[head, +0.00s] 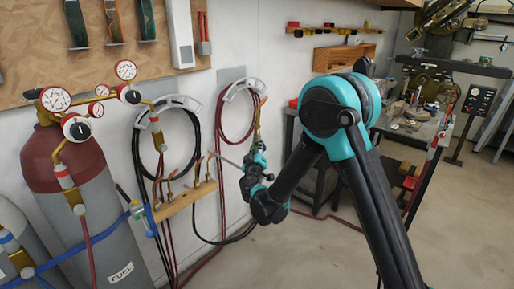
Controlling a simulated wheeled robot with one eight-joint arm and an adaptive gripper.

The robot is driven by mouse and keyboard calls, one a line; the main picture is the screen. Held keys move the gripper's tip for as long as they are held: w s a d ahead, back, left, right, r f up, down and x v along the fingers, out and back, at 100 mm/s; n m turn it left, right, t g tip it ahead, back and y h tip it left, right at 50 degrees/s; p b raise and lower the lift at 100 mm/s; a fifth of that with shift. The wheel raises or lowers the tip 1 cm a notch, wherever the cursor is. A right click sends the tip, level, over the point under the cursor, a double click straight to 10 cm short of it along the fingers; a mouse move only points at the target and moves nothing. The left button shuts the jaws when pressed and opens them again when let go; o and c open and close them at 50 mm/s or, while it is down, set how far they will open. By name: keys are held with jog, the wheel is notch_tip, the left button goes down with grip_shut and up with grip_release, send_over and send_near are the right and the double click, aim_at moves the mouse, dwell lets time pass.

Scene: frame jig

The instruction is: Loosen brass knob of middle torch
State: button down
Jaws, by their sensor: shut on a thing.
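A wooden rack (184,202) on the wall holds several brass-and-copper torches. My gripper (243,170) is small in view, just right of the rack, and partly hidden by my own wrist. It is shut on what looks like a thin grey rod (229,162). The rod points left and slightly up, with its far end near the top of the right torch (211,160). I cannot tell whether it touches that torch.
A red-topped fuel cylinder (68,165) with gauges stands left of the rack. Dark hoses (192,130) and red hoses (223,115) hang in loops on the wall. A cluttered workbench (425,135) is behind my arm. Floor at lower right is clear.

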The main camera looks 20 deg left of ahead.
dwell(0.3)
jog(key=c, duration=1.4)
grip_release()
jog(key=shift+o, duration=0.2)
jog(key=v, duration=1.2)
